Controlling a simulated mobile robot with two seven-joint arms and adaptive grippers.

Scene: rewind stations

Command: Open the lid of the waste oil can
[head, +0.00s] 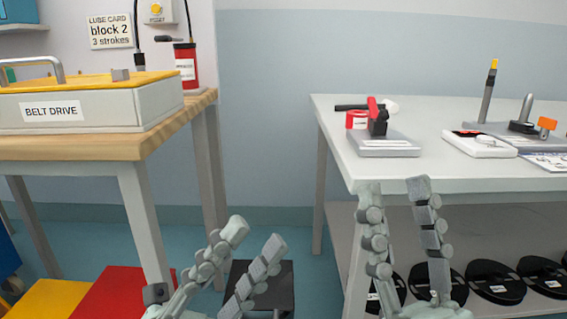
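No thing in the head view is labelled as the waste oil can. A dark grey box-like thing (284,277) stands low on the floor, partly hidden behind my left gripper; I cannot tell whether it is the can or has a lid. My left gripper (256,240) is open and empty, in front of this dark box in the picture. My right gripper (395,189) is open and empty, in front of the near left part of the white table (480,180).
A wooden-topped bench (105,147) at left carries the belt drive box (110,105) and a red cylinder (186,64). Red (115,290) and yellow (45,298) flat surfaces lie below. Several black discs (493,280) sit under the white table.

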